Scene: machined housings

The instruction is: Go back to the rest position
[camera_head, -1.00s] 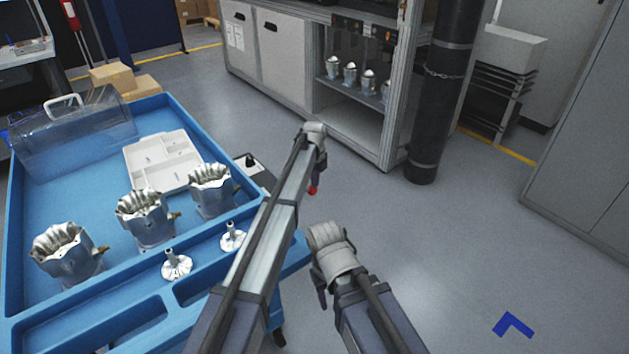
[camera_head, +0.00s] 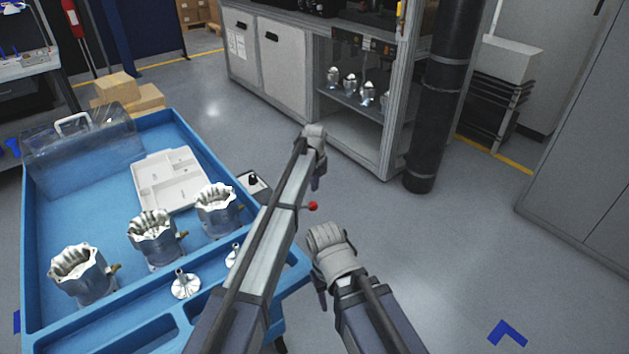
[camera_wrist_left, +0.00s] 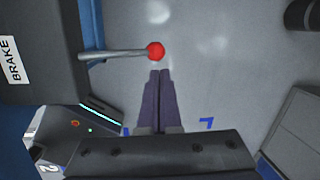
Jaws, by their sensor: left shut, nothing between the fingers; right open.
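My left gripper (camera_head: 317,184) points down at the end of its arm, beyond the right edge of the blue cart (camera_head: 190,121). In the left wrist view its two dark fingers (camera_wrist_left: 160,74) are together with nothing between them. A lever with a red knob (camera_wrist_left: 156,51) lies just beyond the fingertips there; the knob also shows in the head view (camera_head: 313,206). My right gripper (camera_head: 322,298) hangs lower and nearer, over the floor, open; its fingers are small and partly hidden by the wrist. No object shows in it.
The cart holds several metal housings (camera_head: 153,237), a white divided tray (camera_head: 170,180) and a clear case (camera_head: 82,155). Flanged parts (camera_head: 186,286) lie at its near side. A cabinet (camera_head: 275,65) and a black column (camera_head: 438,100) stand beyond. The floor (camera_head: 440,255) at right is clear.

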